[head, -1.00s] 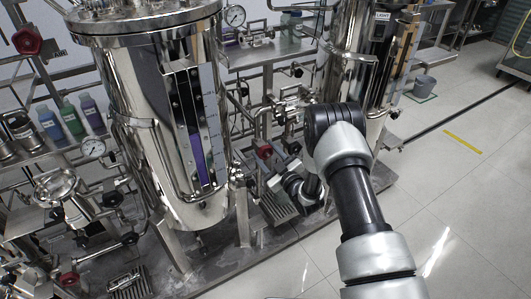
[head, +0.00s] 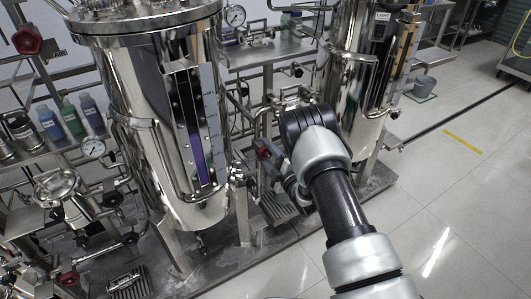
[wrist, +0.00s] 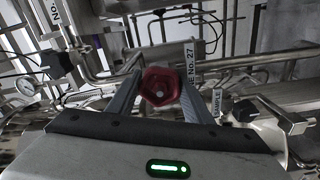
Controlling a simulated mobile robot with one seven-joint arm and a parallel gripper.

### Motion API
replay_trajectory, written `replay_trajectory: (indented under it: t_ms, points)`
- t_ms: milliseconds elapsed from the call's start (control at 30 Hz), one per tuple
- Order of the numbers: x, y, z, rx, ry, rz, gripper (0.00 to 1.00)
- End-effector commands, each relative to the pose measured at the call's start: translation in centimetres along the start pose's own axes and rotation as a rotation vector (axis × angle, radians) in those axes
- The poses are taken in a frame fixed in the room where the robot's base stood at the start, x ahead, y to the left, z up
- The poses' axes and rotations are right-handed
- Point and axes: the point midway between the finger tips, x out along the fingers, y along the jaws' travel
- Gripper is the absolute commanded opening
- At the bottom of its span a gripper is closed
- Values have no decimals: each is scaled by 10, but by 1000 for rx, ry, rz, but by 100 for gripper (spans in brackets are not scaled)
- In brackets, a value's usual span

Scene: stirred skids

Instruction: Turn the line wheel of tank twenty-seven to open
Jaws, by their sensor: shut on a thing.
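The red line wheel (wrist: 161,87) sits between the two fingers of my gripper (wrist: 160,92) in the wrist view, and the fingers are shut on it from both sides. A white tag beside it reads "No. 27" (wrist: 189,62). In the head view the red wheel (head: 264,151) shows small, low between the two steel tanks, just left of my arm. My fingers are hidden behind my arm there, so the grip shows only in the wrist view.
A large steel tank (head: 150,120) with a purple level gauge stands left of the wheel. Another steel tank (head: 345,80) stands behind my arm. A "SAMPLE" tag (wrist: 216,105) and a dark-handled valve (wrist: 246,110) are close right of my fingers. Open floor (head: 450,200) lies to the right.

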Motion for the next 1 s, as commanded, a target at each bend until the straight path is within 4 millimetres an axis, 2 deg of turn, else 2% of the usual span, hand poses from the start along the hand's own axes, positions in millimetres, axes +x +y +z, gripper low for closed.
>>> replay_trajectory:
  t_ms: [267,733,767,833,867,1000]
  points:
    - [-1,-1,1,-76,-1,-3,24]
    - [-1,-1,1,-88,-2,-3,24]
    - [-1,-1,1,-87,-2,-3,49]
    - [-1,-1,1,-87,-2,-3,61]
    - [-1,-1,1,-87,-2,-2,64]
    - [-1,-1,1,-87,-1,-1,64]
